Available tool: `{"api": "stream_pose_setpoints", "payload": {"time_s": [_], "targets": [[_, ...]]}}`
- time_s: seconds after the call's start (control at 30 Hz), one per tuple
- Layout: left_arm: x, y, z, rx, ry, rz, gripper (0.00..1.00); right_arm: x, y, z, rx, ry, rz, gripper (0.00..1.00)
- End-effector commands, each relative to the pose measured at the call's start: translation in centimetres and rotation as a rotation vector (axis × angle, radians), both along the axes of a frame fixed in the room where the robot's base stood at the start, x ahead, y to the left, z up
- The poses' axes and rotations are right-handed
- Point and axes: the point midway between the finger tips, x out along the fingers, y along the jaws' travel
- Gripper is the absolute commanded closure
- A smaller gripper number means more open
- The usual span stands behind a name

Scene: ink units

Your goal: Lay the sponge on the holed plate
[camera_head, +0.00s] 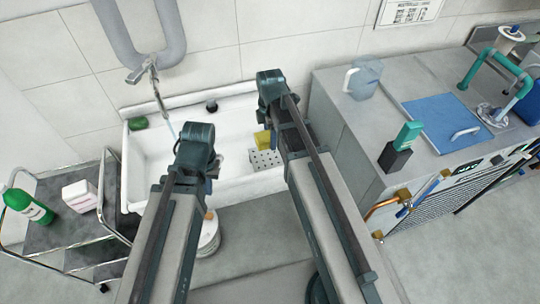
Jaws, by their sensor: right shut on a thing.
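The yellow sponge (262,141) is in my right gripper (268,124), which is shut on it above the right part of the white sink. The holed plate (266,160), pale with dark holes, lies in the sink just below the sponge in the picture. I cannot tell whether the sponge touches it. My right arm covers the area just right of the plate. My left gripper (213,170) is over the left part of the sink, away from the sponge; its fingers are too small and hidden to tell open from shut.
The white sink (150,165) holds a green item (138,123) at its back left corner, and a tap (148,72) is above it. A trolley (60,235) stands at left with a green bottle (27,205). A white bucket (209,238) is in front. A grey counter (345,112) is at right.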

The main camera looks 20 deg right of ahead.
Motion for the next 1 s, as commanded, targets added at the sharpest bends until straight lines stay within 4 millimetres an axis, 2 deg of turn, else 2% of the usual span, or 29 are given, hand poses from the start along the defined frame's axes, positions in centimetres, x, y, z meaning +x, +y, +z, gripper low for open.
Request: {"api": "stream_pose_setpoints", "payload": {"time_s": [0.33, 0.43, 0.67, 1.0], "targets": [[0.0, 0.0, -5.4, 0.0, 0.0, -0.001, 1.0, 0.0, 0.0, -5.4, 0.0, 0.0, -0.001, 0.71], [0.0, 0.0, -6.1, 0.0, 0.0, -0.001, 1.0, 0.0, 0.0, -6.1, 0.0, 0.0, -0.001, 0.71], [0.0, 0.0, -6.2, 0.0, 0.0, -0.001, 1.0, 0.0, 0.0, -6.2, 0.0, 0.0, -0.001, 0.71], [0.0, 0.0, -9.9, 0.0, 0.0, -0.001, 1.0, 0.0, 0.0, -9.9, 0.0, 0.0, -0.001, 0.71]]}}
